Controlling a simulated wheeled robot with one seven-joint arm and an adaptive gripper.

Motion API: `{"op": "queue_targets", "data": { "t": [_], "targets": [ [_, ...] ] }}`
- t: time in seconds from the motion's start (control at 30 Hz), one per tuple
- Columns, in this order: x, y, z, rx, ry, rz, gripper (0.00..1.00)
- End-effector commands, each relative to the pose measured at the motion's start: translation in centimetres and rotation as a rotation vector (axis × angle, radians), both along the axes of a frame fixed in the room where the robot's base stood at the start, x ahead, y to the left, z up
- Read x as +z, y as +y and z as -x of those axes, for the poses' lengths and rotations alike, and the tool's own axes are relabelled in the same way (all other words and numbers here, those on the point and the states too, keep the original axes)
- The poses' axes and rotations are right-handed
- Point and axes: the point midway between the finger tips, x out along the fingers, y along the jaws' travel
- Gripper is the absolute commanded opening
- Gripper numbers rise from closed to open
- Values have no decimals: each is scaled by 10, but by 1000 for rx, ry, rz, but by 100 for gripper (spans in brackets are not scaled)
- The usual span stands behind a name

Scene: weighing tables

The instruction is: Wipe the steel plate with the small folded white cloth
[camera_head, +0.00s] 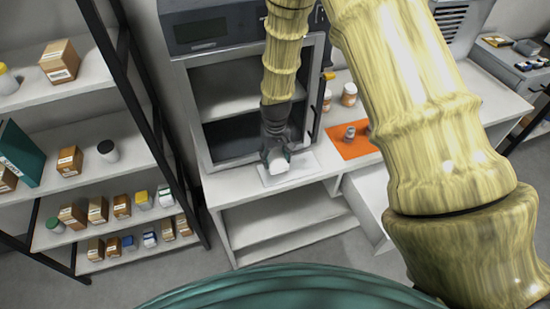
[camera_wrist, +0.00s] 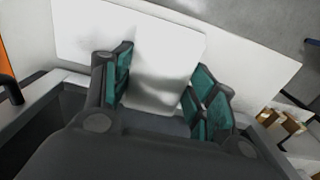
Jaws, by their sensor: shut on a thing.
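My gripper (camera_head: 277,153) points down in front of the open cabinet and is shut on the small white cloth (camera_head: 280,165). In the wrist view the cloth (camera_wrist: 168,50) shows between the green-padded fingers of my gripper (camera_wrist: 160,85), with grey shading on its lower part. The steel plate (camera_head: 303,171) looks like a pale flat sheet on the white table, beneath the cloth. I cannot tell whether the cloth touches the plate.
The cabinet (camera_head: 318,100) stands open right behind my gripper. An orange mat (camera_head: 350,150) with a small metal item (camera_head: 350,133) lies to the right, with small jars (camera_head: 349,93) behind. A shelf rack (camera_head: 135,85) with boxes and bottles stands at left.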

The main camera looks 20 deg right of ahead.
Motion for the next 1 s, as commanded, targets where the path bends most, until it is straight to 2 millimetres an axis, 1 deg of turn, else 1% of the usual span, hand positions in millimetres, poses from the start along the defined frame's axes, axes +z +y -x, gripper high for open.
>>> {"op": "queue_targets", "data": {
  "t": [0.03,0.37,0.47,0.8,1.0],
  "targets": [
    [3,0,0,0,0,0,38],
    [4,0,0,0,0,0,38],
    [8,0,0,0,0,0,38],
    [32,0,0,0,-1,0,38],
    [33,0,0,0,0,0,38]
  ]
}}
